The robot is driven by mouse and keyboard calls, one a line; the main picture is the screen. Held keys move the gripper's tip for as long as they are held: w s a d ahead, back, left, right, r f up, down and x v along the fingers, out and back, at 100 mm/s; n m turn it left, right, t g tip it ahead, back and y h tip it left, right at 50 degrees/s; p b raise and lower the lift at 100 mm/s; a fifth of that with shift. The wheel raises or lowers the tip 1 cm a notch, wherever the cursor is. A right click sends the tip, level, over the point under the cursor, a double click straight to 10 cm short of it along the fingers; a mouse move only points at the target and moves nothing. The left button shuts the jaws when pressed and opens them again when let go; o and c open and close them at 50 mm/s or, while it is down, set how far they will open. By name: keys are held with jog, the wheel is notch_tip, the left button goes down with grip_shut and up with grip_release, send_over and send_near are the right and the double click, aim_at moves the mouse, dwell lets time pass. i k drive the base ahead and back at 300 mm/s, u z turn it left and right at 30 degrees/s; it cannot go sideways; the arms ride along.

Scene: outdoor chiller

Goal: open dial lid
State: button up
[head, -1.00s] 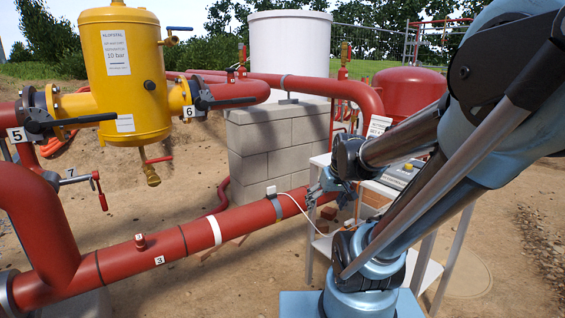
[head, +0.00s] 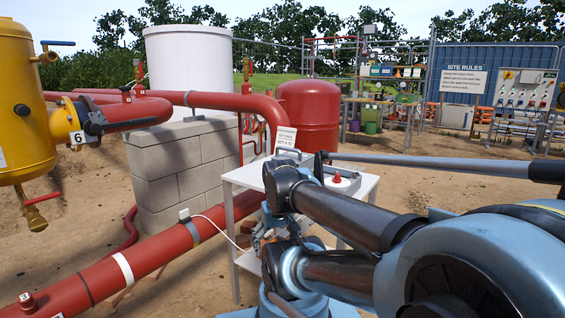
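A grey box (head: 351,184) with a red knob (head: 337,176) sits on a small white table (head: 240,176) in the middle of the head view. My arm covers part of the box and table. I cannot make out a dial or a separate lid on it, nor whether a lid is open. My gripper (head: 264,242) is small and partly hidden by my own arm, low in front of the table and right of the red pipe. Its fingers are too unclear to read, and I see nothing certain in it.
A thick red pipe (head: 150,255) runs diagonally at lower left, with a white sensor box (head: 184,215) and cable on it. A block wall (head: 180,165), white tank (head: 188,62) and red vessel (head: 308,115) stand behind. Open sandy ground lies at right, before a control panel (head: 524,90).

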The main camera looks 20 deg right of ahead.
aim_at(294, 151)
jog(key=z, duration=0.4)
jog(key=k, duration=1)
jog(key=z, duration=1.35)
jog(key=i, duration=0.85)
jog(key=u, duration=1.3)
